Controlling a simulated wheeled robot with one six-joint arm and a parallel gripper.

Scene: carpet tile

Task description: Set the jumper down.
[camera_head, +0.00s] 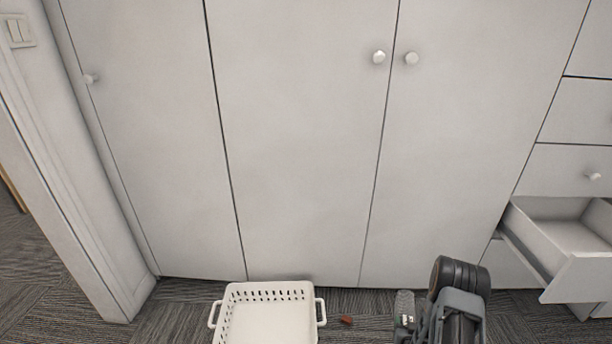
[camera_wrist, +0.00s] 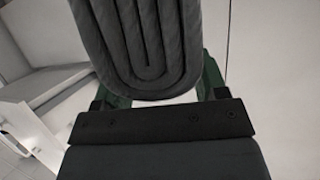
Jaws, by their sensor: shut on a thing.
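The jumper (camera_wrist: 145,45) is a dark grey, tightly folded bundle that fills the top middle of the wrist view. My gripper (camera_wrist: 152,88) is shut on it, with green fingers at its two sides. In the head view a small grey part of the jumper (camera_head: 404,302) shows at the bottom, right of the basket, with my gripper (camera_head: 404,322) just below it. Much of the gripper is hidden behind my arm. I cannot tell the jumper's height above the floor.
A white basket (camera_head: 226,318) with two handles stands on the carpet at bottom centre. A small reddish-brown thing (camera_head: 346,320) lies right of it. White wardrobe doors (camera_head: 300,150) close off the back. An open drawer (camera_head: 560,240) juts out at right; a door frame stands left.

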